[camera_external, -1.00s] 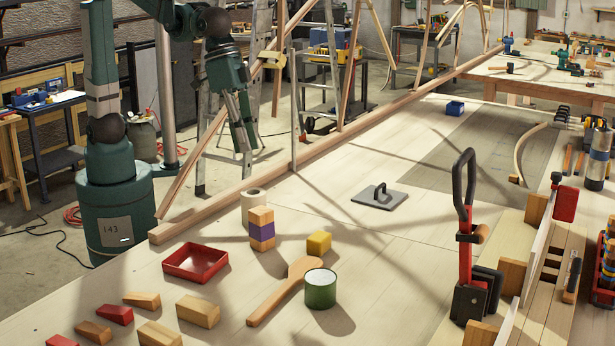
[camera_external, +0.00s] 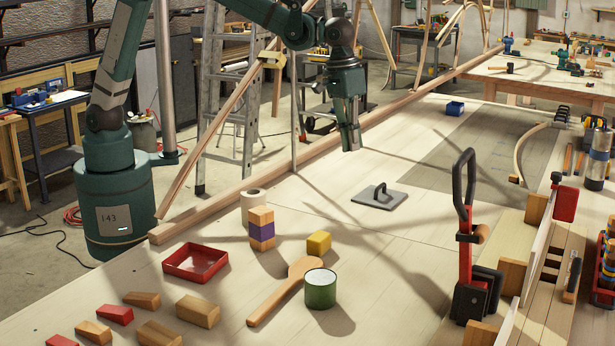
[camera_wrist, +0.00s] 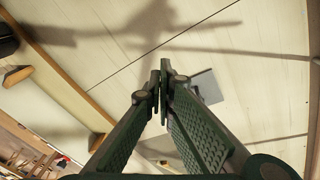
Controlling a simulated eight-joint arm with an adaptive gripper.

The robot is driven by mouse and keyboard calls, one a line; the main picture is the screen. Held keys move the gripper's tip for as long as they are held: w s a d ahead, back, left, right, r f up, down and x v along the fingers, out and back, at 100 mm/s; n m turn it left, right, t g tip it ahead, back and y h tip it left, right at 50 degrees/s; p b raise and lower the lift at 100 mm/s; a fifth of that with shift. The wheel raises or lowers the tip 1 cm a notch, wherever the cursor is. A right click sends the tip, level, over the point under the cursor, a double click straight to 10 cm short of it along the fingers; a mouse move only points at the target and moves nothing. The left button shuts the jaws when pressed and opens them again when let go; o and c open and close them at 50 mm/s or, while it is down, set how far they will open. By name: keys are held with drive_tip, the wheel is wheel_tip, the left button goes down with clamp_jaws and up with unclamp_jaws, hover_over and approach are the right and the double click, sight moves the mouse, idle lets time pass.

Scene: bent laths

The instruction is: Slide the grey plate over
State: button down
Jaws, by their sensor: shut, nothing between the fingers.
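The grey plate (camera_external: 380,197) lies flat on the pale wooden tabletop, with a dark upright handle on its top. My gripper (camera_external: 351,147) is shut and empty, pointing down above the table. In the external view it is up and to the left of the plate, apart from it. In the wrist view my gripper (camera_wrist: 163,80) shows both fingers meeting. The grey plate (camera_wrist: 205,88) appears there just to the right of the fingertips, partly hidden by a finger.
A red clamp (camera_external: 467,240) stands right of the plate. A small blue box (camera_external: 455,108) sits farther back. Stacked blocks (camera_external: 262,228), a yellow block (camera_external: 319,243), a green tin (camera_external: 320,290) and a red tray (camera_external: 195,263) are nearer. The tabletop around the plate is clear.

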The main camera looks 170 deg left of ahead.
drive_tip(key=s+a+f+n+p, duration=0.2)
drive_tip(key=s+a+f+n, duration=0.3)
drive_tip(key=s+a, duration=0.75)
drive_tip(key=n+g+h+p, duration=0.1)
drive_tip(key=n+p, duration=0.1)
hover_over(395, 187)
wheel_tip(395, 187, down, 7)
drive_tip(key=shift+w+d+r, duration=0.15)
drive_tip(key=shift+r, duration=0.05)
wheel_tip(395, 187, down, 10)
drive_tip(key=shift+w+d+r, duration=0.1)
drive_tip(key=shift+w+d, duration=1.3)
